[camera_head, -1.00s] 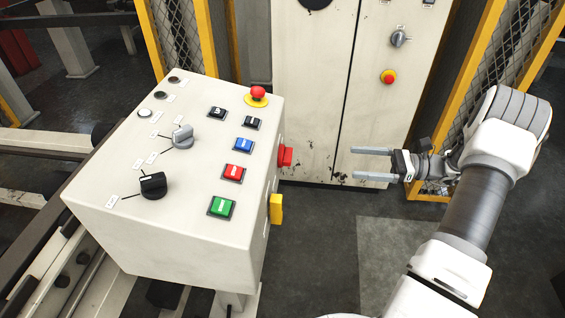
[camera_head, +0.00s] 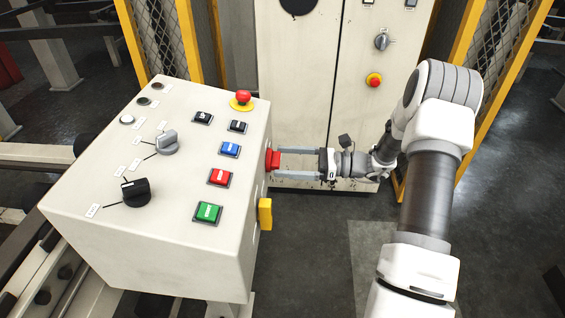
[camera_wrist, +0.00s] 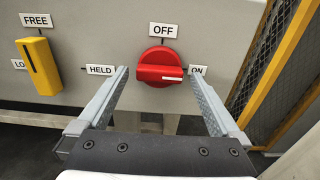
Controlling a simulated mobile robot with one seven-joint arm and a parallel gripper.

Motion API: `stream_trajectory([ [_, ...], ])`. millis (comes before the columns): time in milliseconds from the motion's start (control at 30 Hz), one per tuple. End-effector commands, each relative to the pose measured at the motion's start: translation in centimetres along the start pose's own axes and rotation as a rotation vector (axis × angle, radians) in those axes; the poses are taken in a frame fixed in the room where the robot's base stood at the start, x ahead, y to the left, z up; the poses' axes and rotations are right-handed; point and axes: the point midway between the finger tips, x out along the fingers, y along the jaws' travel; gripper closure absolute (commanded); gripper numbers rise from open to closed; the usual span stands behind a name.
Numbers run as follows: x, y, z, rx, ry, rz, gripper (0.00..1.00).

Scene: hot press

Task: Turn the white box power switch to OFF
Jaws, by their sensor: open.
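The white box (camera_head: 160,240) is a control box with buttons and knobs on its sloped top. Its red power switch (camera_head: 272,159) sits on the box's right side. In the wrist view the red switch (camera_wrist: 160,67) is a round knob, its white mark pointing right toward the ON label (camera_wrist: 197,71). The OFF label (camera_wrist: 163,31) is above it and the HELD label (camera_wrist: 100,70) is to its left. My gripper (camera_head: 282,163) is open, its fingertips at the switch, one on each side. I cannot tell whether they touch it. In the wrist view the fingers (camera_wrist: 159,75) flank the knob.
A yellow switch (camera_wrist: 39,66) is left of the red one, under a FREE label. A red emergency button (camera_head: 242,98) tops the box. A tall cabinet (camera_head: 300,110) and yellow-framed mesh fencing (camera_head: 500,70) stand behind. The floor (camera_head: 330,250) right of the box is clear.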

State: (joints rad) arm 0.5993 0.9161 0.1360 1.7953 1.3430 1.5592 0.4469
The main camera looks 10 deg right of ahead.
Motion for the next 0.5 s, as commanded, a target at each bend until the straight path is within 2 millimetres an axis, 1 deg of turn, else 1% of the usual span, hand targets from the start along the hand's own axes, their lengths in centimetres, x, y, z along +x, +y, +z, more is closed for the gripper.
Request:
stream_trajectory([
  [33, 0.52, 0.05, -0.04, 0.0, 0.0, 0.002, 0.0],
  [133, 1.08, 0.06, -0.01, 0.0, -0.001, 0.002, 0.0],
  [433, 1.25, 0.04, 0.02, 0.0, 0.0, 0.0, 0.0],
  [500, 1.24, 0.04, 0.02, 0.0, 0.0, 0.001, 0.13],
])
